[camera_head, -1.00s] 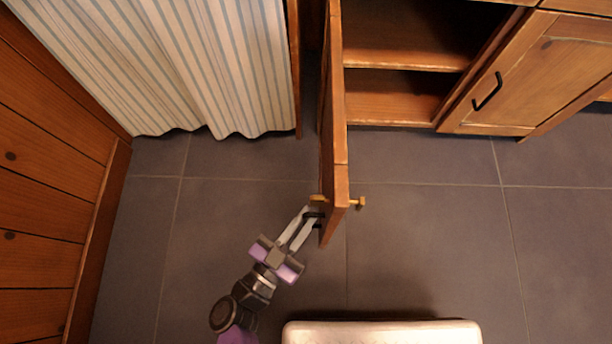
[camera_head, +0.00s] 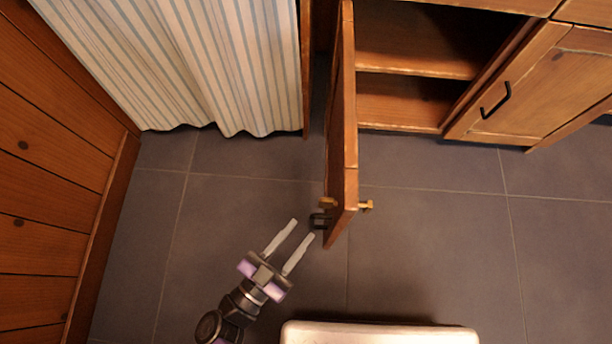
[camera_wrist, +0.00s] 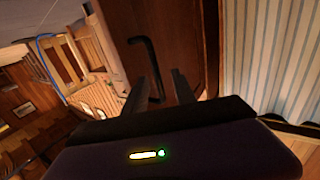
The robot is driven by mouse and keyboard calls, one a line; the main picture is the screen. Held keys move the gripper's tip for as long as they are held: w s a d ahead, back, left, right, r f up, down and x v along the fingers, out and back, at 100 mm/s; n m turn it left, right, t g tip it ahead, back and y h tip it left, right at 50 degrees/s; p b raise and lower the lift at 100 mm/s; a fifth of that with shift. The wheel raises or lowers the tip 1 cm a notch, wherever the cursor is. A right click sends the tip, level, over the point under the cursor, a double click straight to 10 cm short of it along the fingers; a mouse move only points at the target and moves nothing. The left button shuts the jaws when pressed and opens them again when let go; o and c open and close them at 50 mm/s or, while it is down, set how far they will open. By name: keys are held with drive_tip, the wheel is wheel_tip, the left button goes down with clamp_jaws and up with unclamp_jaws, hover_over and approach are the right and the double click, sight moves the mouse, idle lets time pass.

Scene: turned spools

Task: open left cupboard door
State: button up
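The left cupboard door (camera_head: 343,140) stands swung wide open, seen nearly edge-on in the head view, and the cupboard's shelves (camera_head: 400,100) show to its right. Its dark handle (camera_head: 318,220) is near the door's free end, on the left face. My gripper (camera_head: 304,229) is open and empty, its two fingers apart, just below and left of the handle and clear of it. In the wrist view the handle (camera_wrist: 146,68) shows as a dark bar on the brown door face (camera_wrist: 185,45), beyond the fingers (camera_wrist: 160,88).
A striped curtain (camera_head: 215,70) hangs left of the door. A wooden plank wall (camera_head: 60,190) is at far left. A closed cupboard door with a black handle (camera_head: 496,100) is at right. Grey tiled floor (camera_head: 430,250) is clear right of the open door.

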drive_tip(key=shift+v, duration=1.6)
